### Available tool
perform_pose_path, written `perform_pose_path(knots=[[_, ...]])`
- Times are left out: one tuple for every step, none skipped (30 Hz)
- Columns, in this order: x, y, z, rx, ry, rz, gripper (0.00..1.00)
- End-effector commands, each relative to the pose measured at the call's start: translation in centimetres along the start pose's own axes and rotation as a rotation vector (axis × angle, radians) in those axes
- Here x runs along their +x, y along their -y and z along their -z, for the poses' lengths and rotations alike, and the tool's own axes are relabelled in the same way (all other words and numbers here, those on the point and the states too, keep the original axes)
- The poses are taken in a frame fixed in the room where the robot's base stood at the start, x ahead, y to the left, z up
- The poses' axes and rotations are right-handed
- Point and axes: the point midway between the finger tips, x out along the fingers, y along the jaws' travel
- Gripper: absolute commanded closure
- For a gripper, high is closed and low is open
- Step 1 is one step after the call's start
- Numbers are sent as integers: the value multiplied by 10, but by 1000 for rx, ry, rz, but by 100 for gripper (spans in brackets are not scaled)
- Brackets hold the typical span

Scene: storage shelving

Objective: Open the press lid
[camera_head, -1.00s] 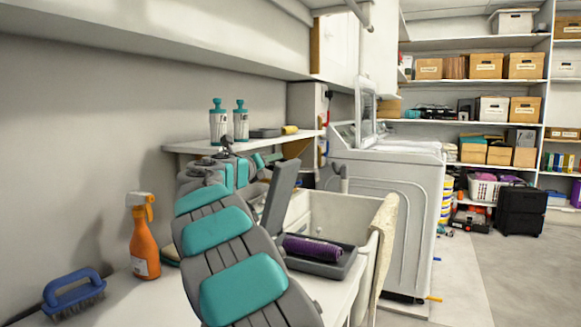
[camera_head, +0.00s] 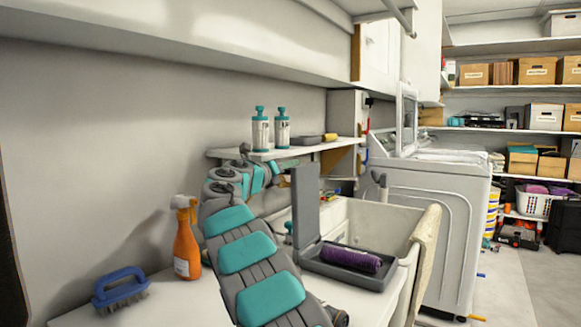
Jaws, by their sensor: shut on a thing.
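The press is a dark grey, shallow, tray-like base (camera_head: 388,278) on the right end of the white counter. Its flat grey lid (camera_head: 305,205) stands raised, nearly upright, at the base's left side. A rolled purple cloth (camera_head: 350,257) lies in the base. My grey and teal arm rises in front and left of the press and bends over near the wall shelf. A small teal part of it shows just left of the lid. My gripper's fingers are hidden, so their contact with the lid cannot be seen.
An orange spray bottle (camera_head: 186,245) and blue brush (camera_head: 121,288) stand left of my arm. Two teal-topped bottles (camera_head: 260,130) stand on a low wall shelf (camera_head: 225,153). A white sink (camera_head: 395,222) and washer (camera_head: 450,190) are behind the press. Floor at right is open.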

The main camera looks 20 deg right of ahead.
Motion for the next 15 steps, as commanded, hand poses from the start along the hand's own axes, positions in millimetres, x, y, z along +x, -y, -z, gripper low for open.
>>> perform_pose_path(knots=[[2, -18, 23, -13, -37, -14, 100], [2, -18, 23, -13, -37, -14, 100], [2, -19, 24, -14, -38, -14, 100], [3, -19, 24, -14, -38, -14, 100], [3, -19, 24, -14, -39, -13, 100], [3, -19, 25, -15, -39, -13, 100], [3, -19, 25, -15, -39, -13, 64], [3, -19, 25, -15, -40, -13, 60], [3, -19, 25, -15, -40, -13, 56], [3, -19, 25, -14, -39, -13, 52], [3, -19, 25, -14, -39, -13, 50], [3, -18, 24, -13, -39, -13, 50], [3, -18, 24, -12, -39, -13, 50], [3, -18, 24, -12, -38, -13, 50], [3, -18, 24, -11, -38, -13, 50]])
